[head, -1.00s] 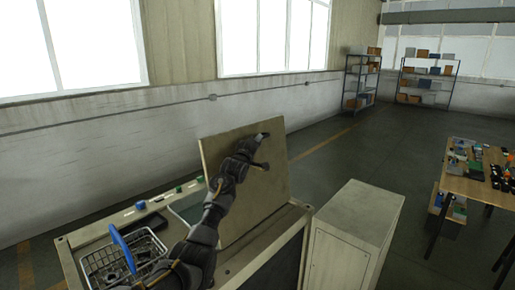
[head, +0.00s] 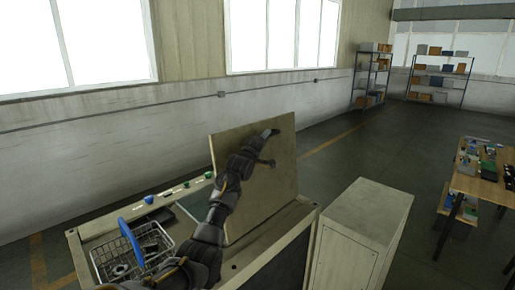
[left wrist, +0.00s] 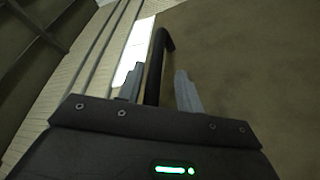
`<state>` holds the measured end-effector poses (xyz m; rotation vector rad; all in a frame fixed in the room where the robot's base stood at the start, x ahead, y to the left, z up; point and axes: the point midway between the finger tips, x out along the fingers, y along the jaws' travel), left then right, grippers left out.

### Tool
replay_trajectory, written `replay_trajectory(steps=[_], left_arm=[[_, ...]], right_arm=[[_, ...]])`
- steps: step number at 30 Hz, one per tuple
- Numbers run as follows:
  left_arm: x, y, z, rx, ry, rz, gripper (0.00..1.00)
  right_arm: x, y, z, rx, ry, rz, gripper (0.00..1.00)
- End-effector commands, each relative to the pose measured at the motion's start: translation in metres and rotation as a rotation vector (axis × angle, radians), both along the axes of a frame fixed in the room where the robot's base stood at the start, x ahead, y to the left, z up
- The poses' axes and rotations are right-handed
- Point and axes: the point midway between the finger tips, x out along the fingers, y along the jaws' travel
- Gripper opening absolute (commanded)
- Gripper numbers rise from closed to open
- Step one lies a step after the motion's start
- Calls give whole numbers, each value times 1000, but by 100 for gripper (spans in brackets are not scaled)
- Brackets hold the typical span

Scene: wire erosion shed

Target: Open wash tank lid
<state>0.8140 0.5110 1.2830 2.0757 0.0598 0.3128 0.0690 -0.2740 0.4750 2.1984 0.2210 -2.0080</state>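The wash tank lid (head: 262,195) is a flat tan panel. In the left wrist view, a dark curved handle (left wrist: 157,62) lies between the two grey fingers of my left gripper (left wrist: 160,85). The handle is close to the left finger, and a gap shows between it and the right finger. The lid's face (left wrist: 250,70) fills the right side there. My right gripper is not in view.
A wire basket (head: 154,243) with a blue handle (head: 131,243) sits on the tank top at left. Green and blue buttons line its back edge. A pale cabinet (head: 370,210) stands close at right. A workbench (head: 485,185) and shelves are farther off, with open floor between.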

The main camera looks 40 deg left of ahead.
Motion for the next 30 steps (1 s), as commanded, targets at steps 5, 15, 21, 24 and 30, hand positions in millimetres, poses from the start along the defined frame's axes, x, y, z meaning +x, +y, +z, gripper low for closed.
replay_trajectory(steps=[5,15,21,24,30], left_arm=[[-28,-5,-10,2,-1,1,36],[-80,-13,-21,1,3,3,36],[-93,-16,-21,-1,3,3,36],[-94,-16,-20,-1,2,2,36],[-94,-16,-20,-1,2,2,36]], right_arm=[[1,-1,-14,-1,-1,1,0],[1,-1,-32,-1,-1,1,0],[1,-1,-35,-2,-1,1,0],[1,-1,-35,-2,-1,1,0],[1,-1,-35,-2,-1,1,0]])
